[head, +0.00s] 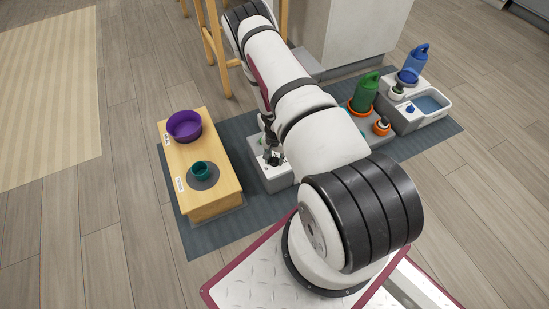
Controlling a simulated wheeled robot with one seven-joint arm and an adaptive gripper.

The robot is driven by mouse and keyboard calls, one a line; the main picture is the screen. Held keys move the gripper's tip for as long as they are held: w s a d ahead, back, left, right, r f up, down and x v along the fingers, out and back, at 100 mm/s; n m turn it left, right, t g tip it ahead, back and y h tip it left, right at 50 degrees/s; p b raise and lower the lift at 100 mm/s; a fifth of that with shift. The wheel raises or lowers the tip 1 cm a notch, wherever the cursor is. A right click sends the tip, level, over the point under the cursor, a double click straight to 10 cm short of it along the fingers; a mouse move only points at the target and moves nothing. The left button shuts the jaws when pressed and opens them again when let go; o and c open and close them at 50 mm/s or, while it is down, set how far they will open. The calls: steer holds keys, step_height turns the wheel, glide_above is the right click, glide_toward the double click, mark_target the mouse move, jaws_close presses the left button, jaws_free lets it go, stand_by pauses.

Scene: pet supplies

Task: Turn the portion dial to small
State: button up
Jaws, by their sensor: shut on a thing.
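My gripper (272,157) points down at the top of a light grey box-like unit (270,178) near the middle of the mat. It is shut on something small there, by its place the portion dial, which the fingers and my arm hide. The dial's pointer and any size marks are too small or covered to read. My arm also covers the right part of the unit.
To the right are a green container (367,92), a blue jug (412,66) and a water basin (432,104). Bare dark mat (215,236) lies in front.

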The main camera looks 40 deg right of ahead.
steer(key=n+p, duration=0.1)
steer(key=n, duration=1.2)
steer(key=shift+n, duration=0.3)
steer(key=n, duration=0.3)
steer(key=shift+n+p, duration=0.3)
steer(key=n, duration=0.3)
steer(key=shift+n, duration=0.3)
steer(key=n, duration=0.6)
steer(key=shift+n, duration=0.4)
